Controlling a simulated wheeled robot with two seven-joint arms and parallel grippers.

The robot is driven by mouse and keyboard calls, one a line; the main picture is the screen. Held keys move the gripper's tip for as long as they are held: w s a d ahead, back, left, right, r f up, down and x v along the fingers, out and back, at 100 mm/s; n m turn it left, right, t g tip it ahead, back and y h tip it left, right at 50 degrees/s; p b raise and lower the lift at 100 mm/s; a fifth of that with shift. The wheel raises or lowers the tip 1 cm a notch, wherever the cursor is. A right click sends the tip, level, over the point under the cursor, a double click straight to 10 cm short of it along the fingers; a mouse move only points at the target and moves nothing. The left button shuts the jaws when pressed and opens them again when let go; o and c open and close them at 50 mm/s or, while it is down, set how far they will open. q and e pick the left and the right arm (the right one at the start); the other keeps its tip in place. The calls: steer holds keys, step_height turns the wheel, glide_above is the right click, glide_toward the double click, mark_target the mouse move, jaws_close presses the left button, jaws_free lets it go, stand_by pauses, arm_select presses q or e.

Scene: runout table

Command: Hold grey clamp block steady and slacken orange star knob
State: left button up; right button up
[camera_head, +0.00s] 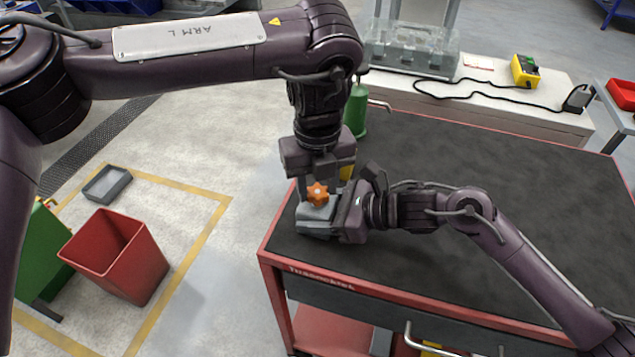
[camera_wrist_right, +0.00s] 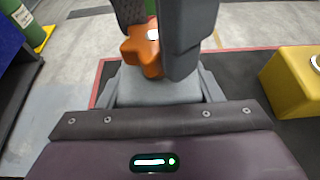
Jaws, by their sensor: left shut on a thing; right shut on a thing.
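The grey clamp block (camera_head: 314,214) sits near the left corner of the dark table top. The orange star knob (camera_head: 318,193) stands on top of it. My left gripper (camera_head: 318,186) comes down from above and is shut on the knob. In the right wrist view the knob (camera_wrist_right: 141,52) shows between the left gripper's grey fingers, partly hidden by one. My right gripper (camera_head: 328,226) reaches in from the right, low over the table, and is shut on the block. The block (camera_wrist_right: 157,88) also shows between its fingers in the right wrist view; its lower part is hidden.
A yellow block (camera_wrist_right: 293,84) stands close beside the clamp, mostly hidden in the head view. A green bottle (camera_head: 356,112) is at the table's back left edge. The table's red rim (camera_head: 277,212) is near the clamp. The table top to the right is clear beyond my right arm.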

mark_target(318, 191)
arm_select(q)
steer(key=o, duration=0.7)
steer(key=shift+o, duration=0.2)
step_height(318, 191, up, 12)
stand_by(0.3)
arm_select(e)
steer(key=o, duration=1.4)
steer(key=shift+o, duration=0.2)
